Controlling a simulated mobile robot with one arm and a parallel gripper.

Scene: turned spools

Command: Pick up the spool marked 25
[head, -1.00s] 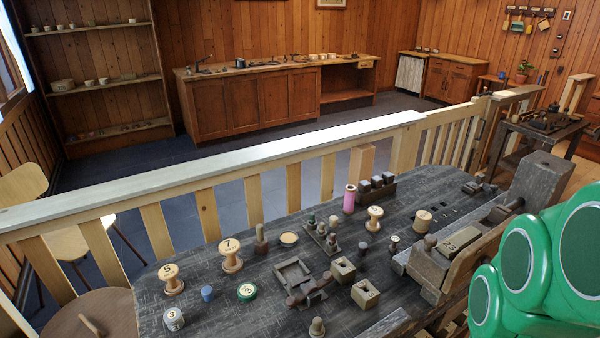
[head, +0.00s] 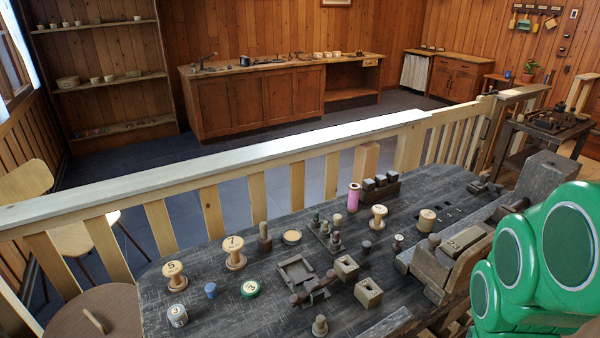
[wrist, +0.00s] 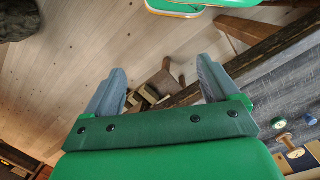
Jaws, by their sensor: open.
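I cannot read 25 for certain on any spool. A pale wooden spool (head: 378,217) with a small dark mark on its top stands upright in the table's middle; its number is too small to read. Upright wooden spools marked 5 (head: 175,275) and 7 (head: 235,252) stand at the left. A block (head: 463,241) at the right bears a number like 23 or 25. My gripper (wrist: 160,85) is open in the wrist view, with nothing between its two grey fingers. It points at pale wooden planks, away from the spools. The head view shows my green arm but not the gripper.
The dark worktable (head: 225,315) also holds a green-rimmed disc marked 3 (head: 250,288), a blue cup (head: 211,291), a pink spool (head: 353,197) and square wooden blocks (head: 368,293). A wooden railing (head: 250,158) runs behind it. A round stool (head: 75,325) stands left.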

